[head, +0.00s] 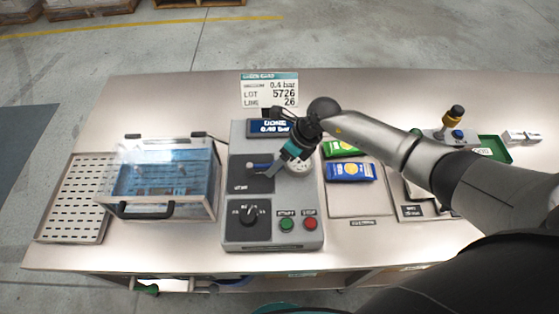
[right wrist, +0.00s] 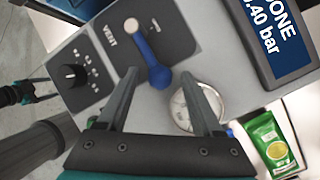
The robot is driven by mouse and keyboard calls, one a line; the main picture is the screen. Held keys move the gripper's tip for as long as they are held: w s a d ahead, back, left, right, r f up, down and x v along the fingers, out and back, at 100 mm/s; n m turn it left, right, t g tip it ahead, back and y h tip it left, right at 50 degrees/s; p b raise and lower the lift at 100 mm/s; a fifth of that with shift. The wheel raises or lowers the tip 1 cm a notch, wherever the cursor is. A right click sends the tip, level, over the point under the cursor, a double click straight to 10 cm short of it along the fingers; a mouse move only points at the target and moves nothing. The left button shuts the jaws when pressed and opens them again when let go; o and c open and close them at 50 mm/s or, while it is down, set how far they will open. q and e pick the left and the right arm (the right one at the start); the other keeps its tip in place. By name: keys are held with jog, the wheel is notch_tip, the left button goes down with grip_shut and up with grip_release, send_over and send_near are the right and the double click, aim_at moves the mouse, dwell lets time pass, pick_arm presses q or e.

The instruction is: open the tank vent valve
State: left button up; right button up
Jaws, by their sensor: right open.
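The vent valve has a blue lever (head: 259,167) on a dark panel of the grey control unit (head: 236,143). In the right wrist view the lever (right wrist: 152,62) runs from a pale pivot beside the word VENT to a rounded blue end. My right gripper (head: 287,158) is open over the unit. In the right wrist view its fingers (right wrist: 162,97) are spread, with the lever's rounded end ahead of the gap between them. I cannot tell whether they touch it. The clear-walled tank (head: 208,190) with a blue interior stands left of the unit.
The unit's display (head: 269,127) reads DONE, 0.40 bar. A black knob (head: 248,214), a green button (head: 287,224) and a red button (head: 310,223) are near its front. A round gauge (right wrist: 196,107) sits beside the lever. Green and blue packets (head: 350,172) lie to the right.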

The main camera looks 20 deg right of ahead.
grip_shut()
dwell(0.4)
dwell(0.9)
